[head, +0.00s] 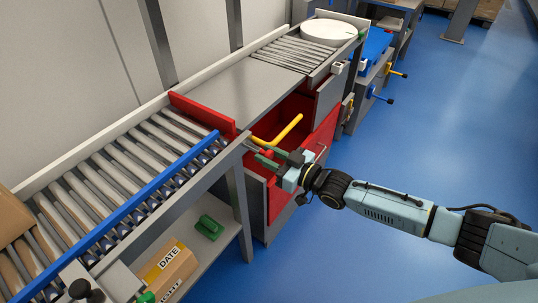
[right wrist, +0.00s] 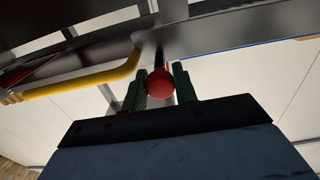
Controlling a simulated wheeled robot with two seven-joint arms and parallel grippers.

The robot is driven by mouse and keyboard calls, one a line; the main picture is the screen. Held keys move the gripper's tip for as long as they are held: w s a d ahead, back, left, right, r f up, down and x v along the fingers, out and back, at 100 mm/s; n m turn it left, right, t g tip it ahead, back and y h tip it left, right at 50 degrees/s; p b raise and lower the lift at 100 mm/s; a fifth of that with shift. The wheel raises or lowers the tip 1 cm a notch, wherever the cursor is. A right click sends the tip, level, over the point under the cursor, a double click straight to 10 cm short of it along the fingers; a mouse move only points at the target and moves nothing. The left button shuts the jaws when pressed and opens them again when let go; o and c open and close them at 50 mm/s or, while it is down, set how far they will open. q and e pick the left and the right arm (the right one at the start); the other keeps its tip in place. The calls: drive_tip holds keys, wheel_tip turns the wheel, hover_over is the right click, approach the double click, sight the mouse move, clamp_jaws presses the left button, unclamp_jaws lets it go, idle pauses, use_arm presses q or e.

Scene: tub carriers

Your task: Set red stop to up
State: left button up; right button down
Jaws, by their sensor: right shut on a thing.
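The red stop (head: 203,114) is a red plate standing across the end of the roller conveyor, above roller level. A round red knob (head: 267,153) sits at the conveyor's front side, near the stop's end. My right gripper (head: 264,156) reaches in from the right and is shut on this knob. In the right wrist view the red knob (right wrist: 160,82) lies between the two dark green fingers. The link between knob and stop is hidden. My left gripper is not in view.
A yellow bent bar (head: 287,131) rises close beside my right gripper, above an open red drawer (head: 316,146). A blue rail (head: 130,205) edges the rollers. A carton (head: 168,269) and a green object (head: 208,227) sit on the lower shelf. Blue floor at right is clear.

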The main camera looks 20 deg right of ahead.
drive_tip(key=shift+w+r, duration=0.1)
drive_tip(key=shift+r, duration=0.25)
drive_tip(key=c, duration=1.4)
unclamp_jaws()
drive_tip(key=shift+o, duration=1.3)
drive_tip(key=shift+f, duration=0.1)
drive_tip(key=shift+s+d+f, duration=0.1)
drive_tip(key=shift+s+d, duration=0.2)
drive_tip(key=shift+s, duration=0.2)
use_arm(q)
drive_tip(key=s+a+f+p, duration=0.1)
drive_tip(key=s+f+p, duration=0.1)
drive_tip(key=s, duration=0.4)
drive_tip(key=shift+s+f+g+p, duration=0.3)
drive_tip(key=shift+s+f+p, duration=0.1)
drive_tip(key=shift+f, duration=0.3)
use_arm(e)
drive_tip(key=v, duration=1.2)
drive_tip(key=shift+d, duration=0.2)
drive_tip(key=shift+s, duration=0.1)
